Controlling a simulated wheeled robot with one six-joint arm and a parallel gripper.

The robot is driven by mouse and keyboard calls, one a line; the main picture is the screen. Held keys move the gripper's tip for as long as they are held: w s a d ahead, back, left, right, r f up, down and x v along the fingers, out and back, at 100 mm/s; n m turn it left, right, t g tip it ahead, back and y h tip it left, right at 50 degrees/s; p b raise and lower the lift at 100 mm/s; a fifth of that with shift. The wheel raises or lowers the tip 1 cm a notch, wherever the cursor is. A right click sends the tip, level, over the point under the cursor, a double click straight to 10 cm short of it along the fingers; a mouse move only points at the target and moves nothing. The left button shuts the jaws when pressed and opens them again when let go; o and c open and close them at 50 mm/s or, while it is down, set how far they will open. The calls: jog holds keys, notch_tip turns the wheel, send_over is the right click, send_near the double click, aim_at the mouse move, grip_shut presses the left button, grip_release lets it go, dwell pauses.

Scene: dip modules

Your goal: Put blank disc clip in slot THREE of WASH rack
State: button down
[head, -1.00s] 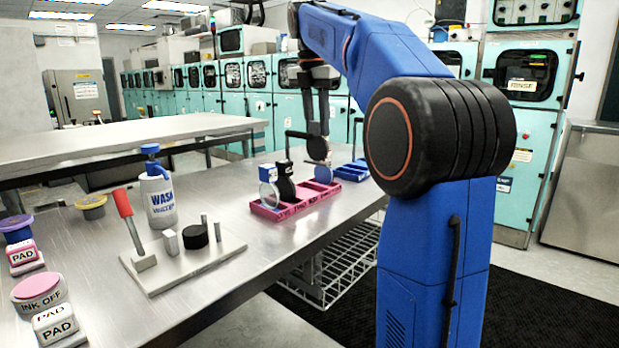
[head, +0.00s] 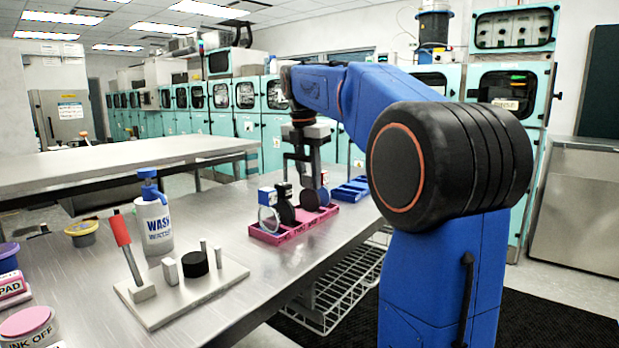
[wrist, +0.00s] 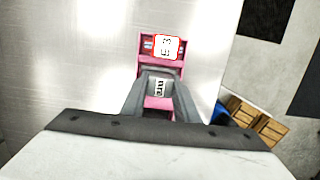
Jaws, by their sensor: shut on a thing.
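My gripper (head: 303,172) points down over the pink rack (head: 262,236) on the metal bench. It is shut on a clip with a dark round disc (head: 310,200), low at the rack's right part. The held clip's small printed tag (wrist: 159,87) shows between the fingers in the wrist view. A clear disc clip (head: 268,219) with a white and blue tag stands at the rack's left end. A black disc clip (head: 285,207) stands beside it. A bluish disc (head: 324,196) shows partly behind the held one. I cannot tell whether the held disc touches its slot. The rack's lettering is too small to read.
A blue rack (head: 350,192) lies beyond the pink one. A wash bottle (head: 155,222) and a grey plate (head: 222,274) with a red-handled tool and small blocks stand nearer, at left. The bench between the plate and the pink rack is clear.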

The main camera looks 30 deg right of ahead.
jog(key=c, duration=1.4)
grip_release()
jog(key=shift+f, duration=0.1)
jog(key=r, duration=0.4)
jog(key=a+r, duration=0.1)
jog(key=r, duration=0.7)
jog(key=shift+s+a, duration=0.3)
jog(key=shift+a, duration=0.05)
